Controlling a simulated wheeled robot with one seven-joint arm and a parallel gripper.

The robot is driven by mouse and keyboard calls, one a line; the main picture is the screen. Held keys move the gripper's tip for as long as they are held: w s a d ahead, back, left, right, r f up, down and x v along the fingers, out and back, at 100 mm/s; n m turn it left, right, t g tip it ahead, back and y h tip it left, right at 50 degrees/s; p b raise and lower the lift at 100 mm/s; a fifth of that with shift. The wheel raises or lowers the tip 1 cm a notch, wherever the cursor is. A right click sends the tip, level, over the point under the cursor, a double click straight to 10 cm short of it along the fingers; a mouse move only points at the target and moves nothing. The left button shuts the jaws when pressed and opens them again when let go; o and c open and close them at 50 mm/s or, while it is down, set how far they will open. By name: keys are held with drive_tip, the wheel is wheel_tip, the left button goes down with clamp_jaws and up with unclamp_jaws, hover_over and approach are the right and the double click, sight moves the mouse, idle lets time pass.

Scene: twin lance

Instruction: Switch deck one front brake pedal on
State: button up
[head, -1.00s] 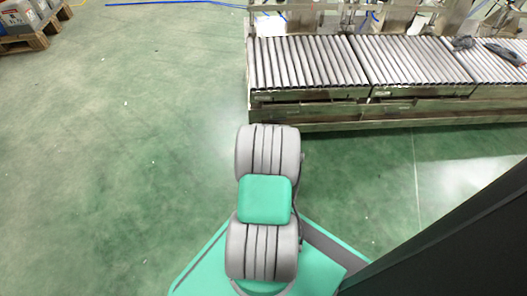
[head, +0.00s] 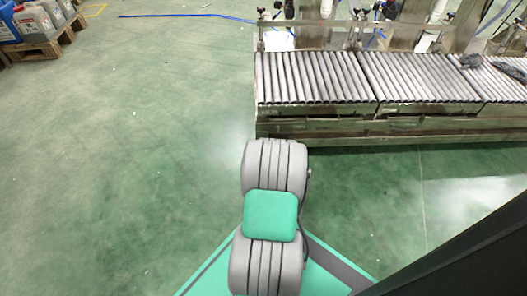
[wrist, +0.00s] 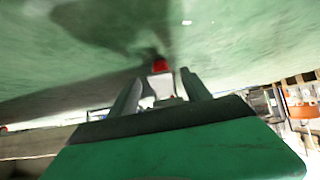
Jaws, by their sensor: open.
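I cannot make out a brake pedal for certain in either view. The roller conveyor (head: 312,78), with several grey roller sections side by side, stands at the upper right of the head view. Its front frame (head: 350,130) faces me. My gripper (wrist: 162,88) shows in the wrist view with its two grey fingers apart. A small red thing with a pale part below it (wrist: 160,66) shows between the fingers; I cannot tell what it is or whether it is touched. My gripper is hidden in the head view.
Open green floor (head: 120,150) lies left of the conveyor. A pallet (head: 58,38) with containers stands at the far upper left. A blue hose (head: 185,15) lies on the floor at the back. Dark items (head: 470,61) rest on the right rollers.

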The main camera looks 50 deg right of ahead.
wheel_tip(320, 180, up, 12)
drive_tip(key=s+a+g+y+p, duration=0.15)
drive_tip(key=g+y+p, duration=0.25)
drive_tip(key=p, duration=0.6)
drive_tip(key=w+a+r+p, duration=0.2)
drive_tip(key=w+r, duration=0.1)
drive_tip(key=r, duration=0.4)
drive_tip(key=w+a+r+n+p, duration=0.1)
drive_tip(key=w+a+r+p, duration=0.1)
drive_tip(key=w+r, duration=0.2)
drive_tip(key=w+a+r+n+y+p, duration=0.1)
drive_tip(key=w+a+r+p, duration=0.1)
drive_tip(key=r, duration=0.9)
drive_tip(key=shift+w+a+t+p, duration=0.2)
drive_tip(key=shift+w+t+p, duration=0.15)
drive_tip(key=shift+w, duration=0.5)
